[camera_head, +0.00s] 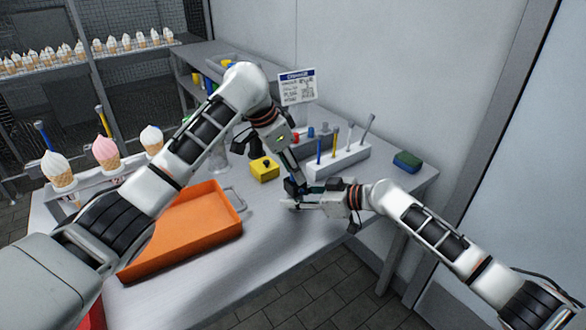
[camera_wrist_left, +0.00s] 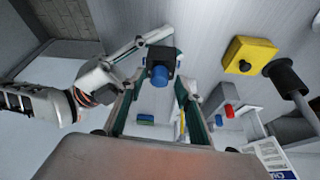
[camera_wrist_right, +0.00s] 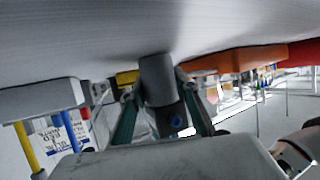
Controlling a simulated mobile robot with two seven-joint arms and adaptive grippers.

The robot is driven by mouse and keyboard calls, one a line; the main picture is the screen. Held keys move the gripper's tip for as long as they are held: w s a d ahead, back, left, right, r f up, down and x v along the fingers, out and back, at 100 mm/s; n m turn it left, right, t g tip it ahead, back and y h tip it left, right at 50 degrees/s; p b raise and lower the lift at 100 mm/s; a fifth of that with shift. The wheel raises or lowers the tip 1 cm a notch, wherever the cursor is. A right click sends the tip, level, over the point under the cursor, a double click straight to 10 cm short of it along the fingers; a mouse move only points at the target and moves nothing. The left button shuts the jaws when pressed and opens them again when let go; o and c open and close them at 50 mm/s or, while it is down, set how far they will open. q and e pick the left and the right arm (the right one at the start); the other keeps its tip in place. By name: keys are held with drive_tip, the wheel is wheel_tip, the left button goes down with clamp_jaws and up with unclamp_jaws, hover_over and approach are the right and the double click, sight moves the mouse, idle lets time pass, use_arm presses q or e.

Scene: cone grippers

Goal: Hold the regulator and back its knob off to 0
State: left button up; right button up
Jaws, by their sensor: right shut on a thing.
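The regulator is a dark block (camera_wrist_left: 160,54) with a blue knob (camera_wrist_left: 159,76), seen near the middle of the left wrist view. In the right wrist view its grey body (camera_wrist_right: 157,82) sits between the right fingers, with some blue (camera_wrist_right: 177,122) below. My right gripper (camera_head: 318,193) is shut on the regulator and holds it over the front of the table. My left gripper (camera_head: 292,180) comes down from above, its fingers open on either side of the knob in its wrist view. I cannot tell whether they touch it. No knob setting is readable.
A yellow box with a black button (camera_head: 264,169) stands close behind the grippers. A white rack (camera_head: 342,163) holds several upright tools. A green and blue sponge (camera_head: 407,161) lies at right. An orange tray (camera_head: 190,246) is at left. The sign (camera_head: 297,87) stands behind.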

use_arm(q)
drive_tip(key=v, duration=1.2)
drive_tip(key=shift+s, duration=0.1)
use_arm(e)
drive_tip(key=o, duration=1.3)
drive_tip(key=shift+o, duration=0.3)
